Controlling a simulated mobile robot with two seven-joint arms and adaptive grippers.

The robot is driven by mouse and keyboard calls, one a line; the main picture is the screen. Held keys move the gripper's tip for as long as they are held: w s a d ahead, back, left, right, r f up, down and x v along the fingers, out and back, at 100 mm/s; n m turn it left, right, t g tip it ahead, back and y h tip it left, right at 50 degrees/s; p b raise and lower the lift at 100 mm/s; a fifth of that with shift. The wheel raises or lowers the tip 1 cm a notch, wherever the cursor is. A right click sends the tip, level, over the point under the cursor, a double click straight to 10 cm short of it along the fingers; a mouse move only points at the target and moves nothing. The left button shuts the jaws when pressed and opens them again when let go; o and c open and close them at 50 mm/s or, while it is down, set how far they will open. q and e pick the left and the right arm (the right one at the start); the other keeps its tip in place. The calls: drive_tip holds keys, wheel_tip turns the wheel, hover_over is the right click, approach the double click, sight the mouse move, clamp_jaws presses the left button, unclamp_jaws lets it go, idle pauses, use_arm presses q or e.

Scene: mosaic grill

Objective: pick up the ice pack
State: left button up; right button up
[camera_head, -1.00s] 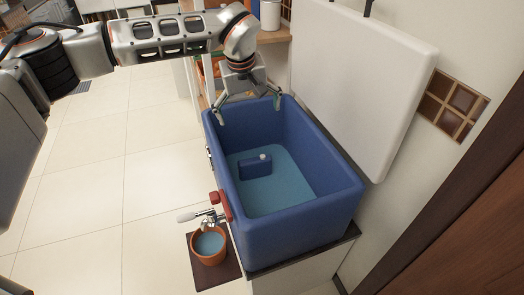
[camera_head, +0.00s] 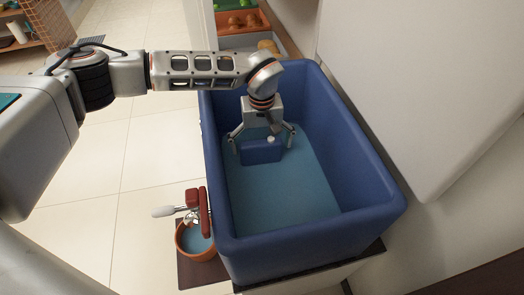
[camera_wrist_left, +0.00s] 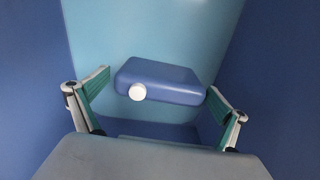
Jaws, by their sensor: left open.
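The ice pack (camera_head: 262,154) is a blue block with a white round cap, standing in the blue cooler (camera_head: 372,205). It also shows in the left wrist view (camera_wrist_left: 165,80), between the two fingers, with the cap facing the camera. My left gripper (camera_head: 261,147) is open inside the cooler, with one finger on each side of the ice pack. In the left wrist view a gap shows at the left finger; the right finger looks very near the pack's right end. Whether it touches I cannot tell. My right gripper is not in view.
The cooler's walls surround the gripper, and its white lid (camera_head: 420,90) stands open at the right. A red tap (camera_head: 204,212) sticks out at the front left above a terracotta pot (camera_head: 193,240). Food trays (camera_head: 240,22) lie behind the cooler.

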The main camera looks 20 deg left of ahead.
sight(261, 153)
use_arm(q)
drive_tip(key=f, duration=0.3)
drive_tip(key=shift+a+f+b, duration=0.25)
drive_tip(key=shift+f+b, duration=0.1)
drive_tip(key=shift+b, duration=0.05)
drive_tip(key=shift+w+f, duration=0.15)
drive_tip(key=shift+f, duration=0.15)
drive_tip(key=shift+r, duration=0.15)
drive_tip(key=c, duration=1.2)
drive_tip(key=shift+c, duration=0.3)
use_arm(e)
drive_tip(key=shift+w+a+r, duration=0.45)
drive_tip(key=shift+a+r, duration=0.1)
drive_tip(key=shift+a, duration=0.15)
